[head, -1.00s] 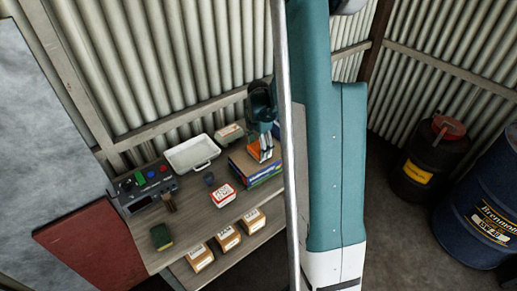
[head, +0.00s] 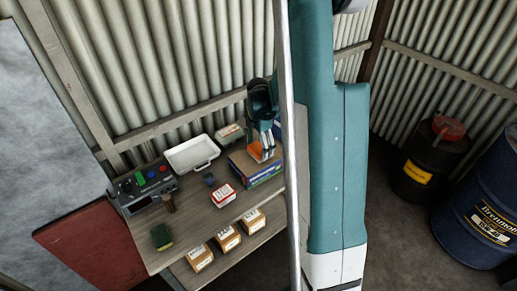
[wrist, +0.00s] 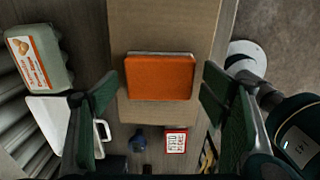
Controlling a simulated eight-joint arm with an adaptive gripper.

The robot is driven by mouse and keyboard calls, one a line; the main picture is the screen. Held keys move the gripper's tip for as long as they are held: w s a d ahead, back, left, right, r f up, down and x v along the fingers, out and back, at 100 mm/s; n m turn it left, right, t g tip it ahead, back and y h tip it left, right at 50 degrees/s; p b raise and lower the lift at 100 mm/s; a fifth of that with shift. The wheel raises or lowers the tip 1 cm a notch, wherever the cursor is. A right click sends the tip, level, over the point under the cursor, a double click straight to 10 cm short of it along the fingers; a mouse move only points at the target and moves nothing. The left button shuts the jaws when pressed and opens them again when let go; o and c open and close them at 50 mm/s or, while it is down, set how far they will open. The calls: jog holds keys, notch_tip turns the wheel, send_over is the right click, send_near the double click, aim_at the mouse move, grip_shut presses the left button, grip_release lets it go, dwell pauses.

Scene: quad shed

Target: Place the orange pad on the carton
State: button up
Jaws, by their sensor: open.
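The orange pad (wrist: 160,77) lies flat on the brown top of the carton (wrist: 160,27) in the wrist view, with a pale edge along one side. In the head view the pad (head: 258,153) shows below my fingers, on the carton (head: 262,176) with blue and green printed sides. My gripper (wrist: 160,92) is open, with green finger pads on either side of the orange pad and a clear gap at each. In the head view my gripper (head: 262,143) is above the carton and partly covers the pad.
A white tray (head: 193,154) and an egg box (head: 229,134) stand left of the carton. A red and white box (head: 223,195), a small blue item (head: 209,180) and a control panel (head: 146,190) are on the bench. Several small brown boxes sit on a lower shelf.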

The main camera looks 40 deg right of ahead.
aim_at(258, 149)
notch_tip(258, 149, up, 11)
jog(key=shift+p, duration=0.3)
dwell(0.5)
dwell(0.4)
jog(key=s+a+r+m+t, duration=0.2)
jog(key=s+a+r+m, duration=0.2)
jog(key=a+r, duration=0.4)
jog(key=s+a+r+m+t, duration=0.1)
jog(key=s+a+r+m, duration=0.35)
jog(key=a, duration=0.45)
jog(key=s+a+r+m+t, duration=0.3)
jog(key=s+a+m, duration=0.6)
jog(key=s+a, duration=0.4)
jog(key=shift+s+a+r+t, duration=0.35)
jog(key=shift+a+t, duration=0.15)
jog(key=shift+t, duration=0.1)
